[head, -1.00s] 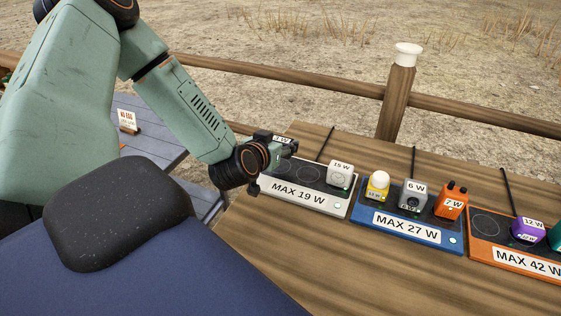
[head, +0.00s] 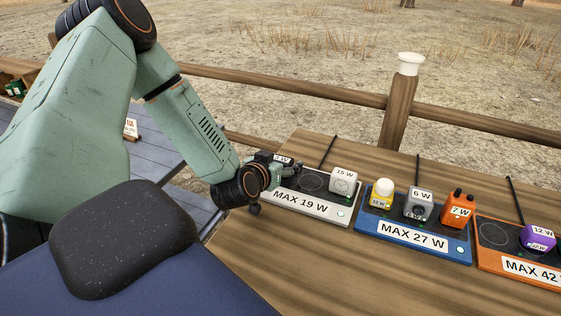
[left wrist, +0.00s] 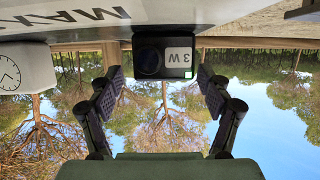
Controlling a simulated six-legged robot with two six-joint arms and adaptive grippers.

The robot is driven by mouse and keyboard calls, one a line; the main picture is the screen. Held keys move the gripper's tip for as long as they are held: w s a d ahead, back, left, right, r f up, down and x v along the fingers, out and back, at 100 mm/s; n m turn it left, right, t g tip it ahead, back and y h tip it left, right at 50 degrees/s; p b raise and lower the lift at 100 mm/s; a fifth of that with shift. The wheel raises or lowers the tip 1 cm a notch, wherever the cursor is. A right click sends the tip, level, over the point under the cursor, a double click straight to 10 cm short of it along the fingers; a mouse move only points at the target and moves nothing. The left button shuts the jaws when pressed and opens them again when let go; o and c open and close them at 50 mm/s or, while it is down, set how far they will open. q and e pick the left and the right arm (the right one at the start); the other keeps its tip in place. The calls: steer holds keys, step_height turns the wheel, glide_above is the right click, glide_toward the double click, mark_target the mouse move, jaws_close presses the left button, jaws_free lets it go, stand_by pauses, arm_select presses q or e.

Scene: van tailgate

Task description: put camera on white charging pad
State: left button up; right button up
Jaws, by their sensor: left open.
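The camera is a small black block with a round lens and a 3 W label (left wrist: 150,58); in the head view its labelled top (head: 283,158) shows just behind my left gripper. It appears to stand on the left part of the white charging pad (head: 300,204), marked MAX 19 W; the pad's edge also shows in the upside-down left wrist view (left wrist: 90,14). My left gripper (head: 291,170) is open at the pad. In the wrist view its fingers (left wrist: 160,92) are on either side of the camera, with gaps between. My right gripper is out of view.
A white 15 W clock block (head: 343,181) occupies the pad's right side. The blue MAX 27 W pad (head: 412,235) carries yellow, grey and orange devices. An orange MAX 42 W pad (head: 490,258) with a purple block (head: 538,238) is farther right. The table front is bare.

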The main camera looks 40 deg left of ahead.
arm_select(q)
steer(key=shift+w+a+f, duration=0.15)
steer(key=shift+a, duration=0.1)
steer(key=p+v, duration=0.7)
steer(key=v, duration=0.5)
